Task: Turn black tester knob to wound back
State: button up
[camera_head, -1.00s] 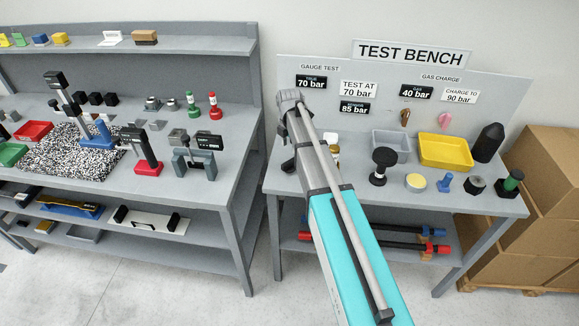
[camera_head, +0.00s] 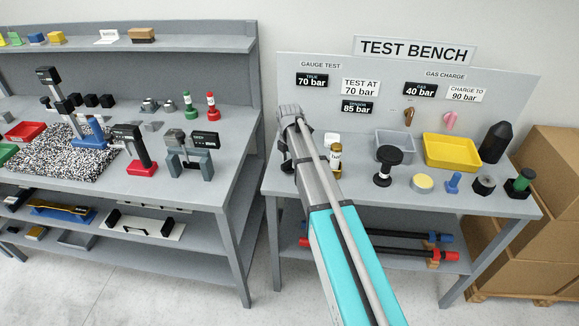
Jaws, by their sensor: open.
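My arm reaches across the left part of the test bench (camera_head: 440,200). My gripper (camera_head: 285,152) is dark, mostly hidden behind the arm's grey end, and low over the bench's left edge. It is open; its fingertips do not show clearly. A dark part (camera_head: 287,166) beside it, at the bench's left edge, may be the black tester knob; I cannot tell it surely from the gripper, nor whether they touch. The knob's turn position cannot be seen. A brass and white fitting (camera_head: 336,160) stands just right of the arm.
A black round-topped stand (camera_head: 387,163), grey tray (camera_head: 395,146), yellow tray (camera_head: 452,152) and black cylinder (camera_head: 495,142) stand right of the arm. The left bench (camera_head: 215,190) holds several instruments. A floor gap separates the benches. Cardboard boxes (camera_head: 560,190) stand at right.

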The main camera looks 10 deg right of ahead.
jog(key=shift+f+b, duration=0.3)
jog(key=shift+f, duration=0.15)
grip_shut()
